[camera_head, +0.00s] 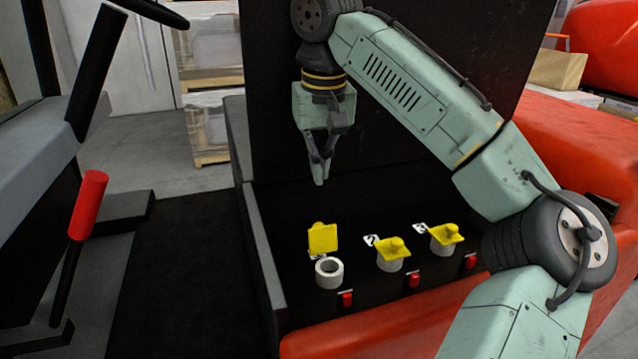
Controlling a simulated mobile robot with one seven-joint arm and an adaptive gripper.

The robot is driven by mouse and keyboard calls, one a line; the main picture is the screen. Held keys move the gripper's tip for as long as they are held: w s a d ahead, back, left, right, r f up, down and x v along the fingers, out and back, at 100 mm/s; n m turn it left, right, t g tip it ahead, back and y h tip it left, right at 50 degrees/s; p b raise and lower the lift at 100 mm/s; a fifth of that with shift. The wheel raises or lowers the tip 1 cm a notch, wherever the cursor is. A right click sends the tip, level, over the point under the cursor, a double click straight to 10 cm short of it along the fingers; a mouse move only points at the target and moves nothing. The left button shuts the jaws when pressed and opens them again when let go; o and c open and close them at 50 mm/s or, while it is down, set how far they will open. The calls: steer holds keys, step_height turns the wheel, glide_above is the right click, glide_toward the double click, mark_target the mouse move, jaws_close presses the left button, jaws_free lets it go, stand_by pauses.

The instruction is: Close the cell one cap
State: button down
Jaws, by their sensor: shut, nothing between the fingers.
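The cell one cap (323,238) is a yellow hinged lid standing upright, open, behind the white round neck of cell one (329,273) at the left of a row. The neck's dark opening shows. The cell two cap (393,249) and the cell three cap (446,235) are yellow and lie over their white necks to the right. My gripper (319,178) points down, above and behind the cell one cap, apart from it. Its fingers are shut with nothing held. The label by cell one is mostly hidden by its cap.
Small red switches (347,299) sit on the front of the black box beside each cell. A red-handled lever (88,205) is at the far left.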

mark_target(321, 237)
steer(key=f, duration=0.6)
steer(key=w+f, duration=0.1)
steer(key=f, duration=0.2)
steer(key=shift+w+a+f, duration=0.1)
steer(key=shift+a+f, duration=0.05)
steer(key=shift+a, duration=0.05)
